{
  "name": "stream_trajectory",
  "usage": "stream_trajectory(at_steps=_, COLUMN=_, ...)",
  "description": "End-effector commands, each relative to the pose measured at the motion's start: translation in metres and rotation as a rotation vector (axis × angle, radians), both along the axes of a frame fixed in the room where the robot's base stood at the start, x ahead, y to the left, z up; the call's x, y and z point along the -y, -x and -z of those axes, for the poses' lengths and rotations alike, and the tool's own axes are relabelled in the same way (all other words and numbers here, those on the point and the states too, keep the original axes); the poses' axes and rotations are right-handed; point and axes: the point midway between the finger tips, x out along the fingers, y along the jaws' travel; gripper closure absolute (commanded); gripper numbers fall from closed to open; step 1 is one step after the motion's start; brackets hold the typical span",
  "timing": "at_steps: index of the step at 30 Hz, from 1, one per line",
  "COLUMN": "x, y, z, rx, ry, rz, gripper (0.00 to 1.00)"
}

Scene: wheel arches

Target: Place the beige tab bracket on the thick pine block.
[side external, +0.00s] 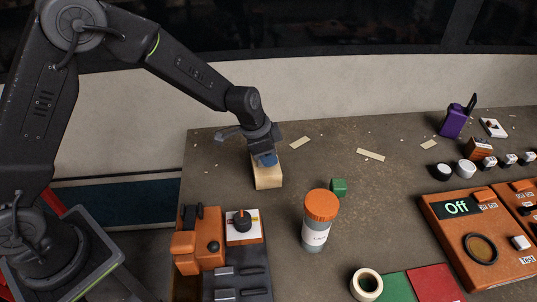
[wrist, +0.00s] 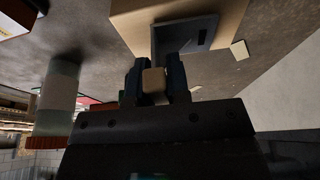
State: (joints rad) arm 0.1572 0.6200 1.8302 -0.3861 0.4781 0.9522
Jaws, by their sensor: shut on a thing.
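The thick pine block (side external: 268,180) stands on the dark bench in the side view, below my gripper (side external: 265,159). It also shows at the top of the wrist view (wrist: 128,24). In the wrist view my gripper (wrist: 156,72) is shut on the beige tab bracket (wrist: 153,81), a small beige piece between the dark blue fingers. A grey slotted plate (wrist: 187,37) shows just past the fingertips, in front of the block; I cannot tell whether it joins the beige piece. The fingers hide the bracket in the side view, and whether it touches the block is unclear.
An orange-capped bottle (side external: 318,220) and a green cube (side external: 338,187) stand right of the block. An orange device (side external: 199,243) and a knob box (side external: 243,226) are in front. Thin strips (side external: 370,155) lie behind. Orange control panels (side external: 475,235) fill the right.

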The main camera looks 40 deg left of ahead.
Motion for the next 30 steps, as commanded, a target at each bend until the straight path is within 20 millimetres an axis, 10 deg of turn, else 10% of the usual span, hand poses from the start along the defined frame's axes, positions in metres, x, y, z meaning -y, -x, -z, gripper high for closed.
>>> stream_trajectory(at_steps=10, x=0.000, y=0.000, z=0.004, rx=0.001, ry=0.000, rz=0.000, gripper=1.00)
stream_trajectory(at_steps=11, x=0.000, y=0.000, z=0.004, rx=0.001, ry=0.000, rz=0.000, gripper=0.82)
stream_trajectory(at_steps=19, x=0.000, y=0.000, z=0.004, rx=0.001, ry=0.000, rz=0.000, gripper=0.58)
stream_trajectory(at_steps=30, x=-0.002, y=0.001, z=-0.008, rx=0.004, ry=0.001, rz=-0.001, gripper=0.58)
